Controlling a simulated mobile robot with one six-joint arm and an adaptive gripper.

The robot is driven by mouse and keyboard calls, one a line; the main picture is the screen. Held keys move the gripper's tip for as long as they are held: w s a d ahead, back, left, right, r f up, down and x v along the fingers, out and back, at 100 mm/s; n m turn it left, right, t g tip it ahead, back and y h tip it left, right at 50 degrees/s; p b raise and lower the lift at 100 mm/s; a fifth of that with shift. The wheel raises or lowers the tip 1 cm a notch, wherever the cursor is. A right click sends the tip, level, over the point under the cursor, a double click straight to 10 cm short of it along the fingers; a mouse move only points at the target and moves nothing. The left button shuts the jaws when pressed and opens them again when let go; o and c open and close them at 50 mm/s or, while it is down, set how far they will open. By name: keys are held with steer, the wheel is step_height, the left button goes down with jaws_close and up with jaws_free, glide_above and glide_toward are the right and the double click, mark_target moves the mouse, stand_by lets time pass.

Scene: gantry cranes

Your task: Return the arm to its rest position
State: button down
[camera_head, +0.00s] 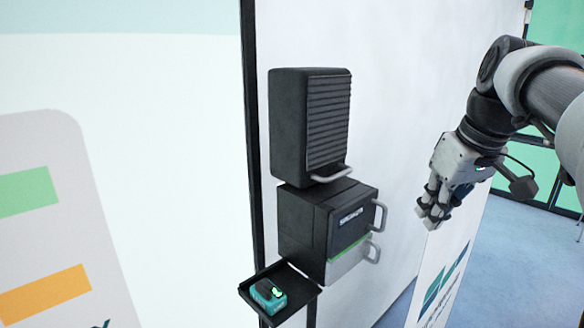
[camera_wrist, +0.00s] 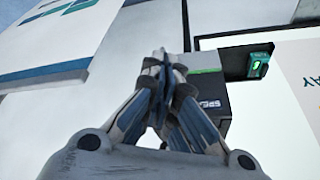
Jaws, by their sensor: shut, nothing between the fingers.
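My gripper (camera_head: 432,217) hangs at the right in the head view, at the end of my bent arm, fingers pointing down and to the left. In the wrist view its fingertips (camera_wrist: 163,57) meet, and nothing shows between them. The gripper is shut and apart from the wall units, to the right of them in the head view.
A black ribbed unit (camera_head: 289,125) with a handle sits above a black and grey box (camera_head: 302,222) with handles. Below, a black tray (camera_head: 307,295) holds a teal device (camera_head: 268,297) with a green light. Blue floor (camera_head: 520,250) is open at the right.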

steer(key=s+a+f+b, duration=0.4)
steer(key=s+f+b, duration=0.3)
steer(key=f, duration=0.7)
steer(key=s+a+f+m+b, duration=0.1)
steer(key=s+a+f+b, duration=0.3)
steer(key=f, duration=1.1)
steer(key=s+a+f+m+h+b, duration=0.1)
steer(key=s+a+f+b, duration=0.4)
steer(key=s+f+b, duration=0.6)
step_height(320, 180, down, 4)
steer(key=shift+f+t+b, duration=0.1)
steer(key=shift+t+b, duration=0.3)
steer(key=shift+b, duration=0.75)
steer(key=shift+a, duration=0.1)
